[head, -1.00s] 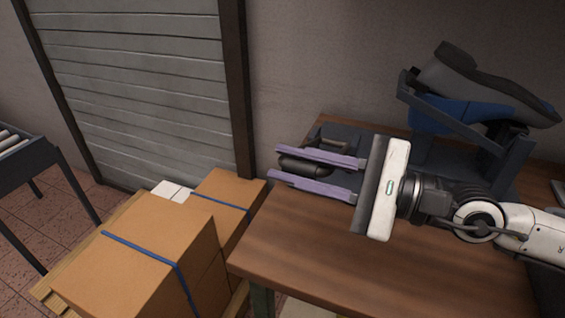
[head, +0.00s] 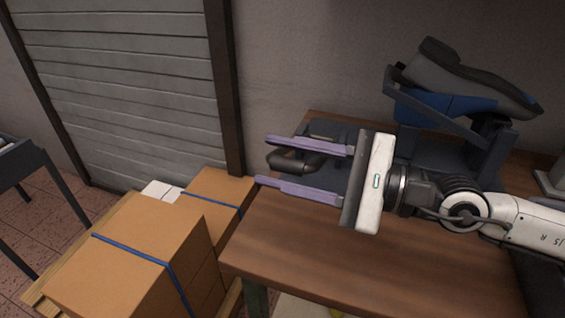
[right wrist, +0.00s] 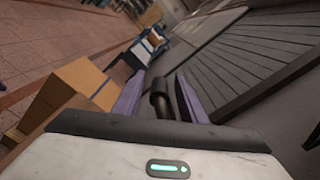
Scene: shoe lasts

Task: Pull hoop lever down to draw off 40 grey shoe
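The dark hoop lever (head: 292,160) reaches out low at the stand's left side. My right gripper (head: 261,161) is open, with its two purple fingers on either side of the hoop and visible gaps beside it. In the right wrist view, a dark piece of the lever (right wrist: 160,98) stands between the fingers. Whether a finger touches it is unclear. My left gripper is not in view.
The wooden bench (head: 300,250) is bare in front of my right gripper. Brown cartons with blue straps (head: 135,250) stand on a pallet left of the bench. A wall and a grey shutter (head: 130,90) close off the back. A dark-framed conveyor (head: 25,165) is at far left.

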